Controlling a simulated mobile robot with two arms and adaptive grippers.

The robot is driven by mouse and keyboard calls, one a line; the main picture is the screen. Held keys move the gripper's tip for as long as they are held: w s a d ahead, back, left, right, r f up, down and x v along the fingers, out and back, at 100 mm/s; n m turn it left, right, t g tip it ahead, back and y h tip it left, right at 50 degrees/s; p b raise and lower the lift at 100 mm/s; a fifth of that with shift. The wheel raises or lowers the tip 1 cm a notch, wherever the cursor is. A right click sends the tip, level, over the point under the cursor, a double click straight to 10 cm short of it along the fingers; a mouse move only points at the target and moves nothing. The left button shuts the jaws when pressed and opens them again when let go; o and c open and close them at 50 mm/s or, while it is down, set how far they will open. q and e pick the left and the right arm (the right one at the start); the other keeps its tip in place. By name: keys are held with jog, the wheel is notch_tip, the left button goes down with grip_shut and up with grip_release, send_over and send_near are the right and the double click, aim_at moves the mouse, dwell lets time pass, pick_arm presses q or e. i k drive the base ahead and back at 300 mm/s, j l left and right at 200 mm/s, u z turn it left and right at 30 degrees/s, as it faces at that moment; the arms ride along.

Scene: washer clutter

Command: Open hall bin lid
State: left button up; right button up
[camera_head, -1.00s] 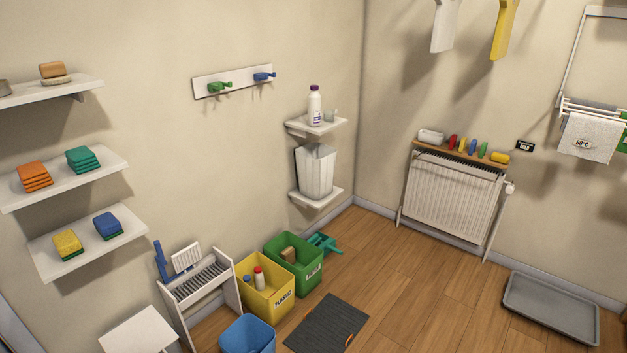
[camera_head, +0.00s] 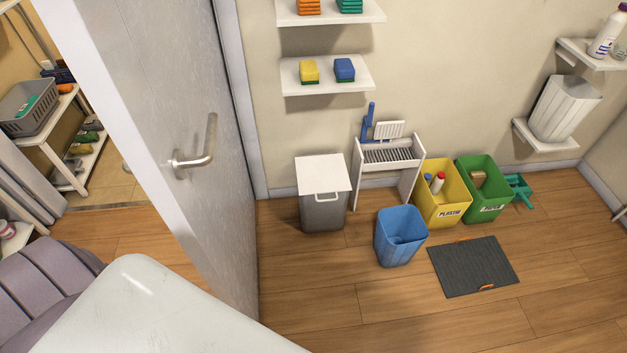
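A grey bin (camera_head: 322,212) with a flat white lid (camera_head: 322,172) stands on the floor against the wall, in the middle of the head view. The lid lies shut on top, and a small white handle (camera_head: 326,197) shows at its front edge. It is the only lidded bin in view; no label on it can be read. Neither of my grippers shows in the head view, so their state cannot be seen.
A grey door (camera_head: 165,110) stands left of the bin. Right of it are a white rack (camera_head: 411,178), blue bin (camera_head: 401,238), yellow bin (camera_head: 441,200), green bin (camera_head: 481,195) and dark mat (camera_head: 473,267). A large white rounded surface (camera_head: 160,315) fills the bottom left.

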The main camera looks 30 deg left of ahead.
aim_at(325, 172)
jog(key=u, duration=0.75)
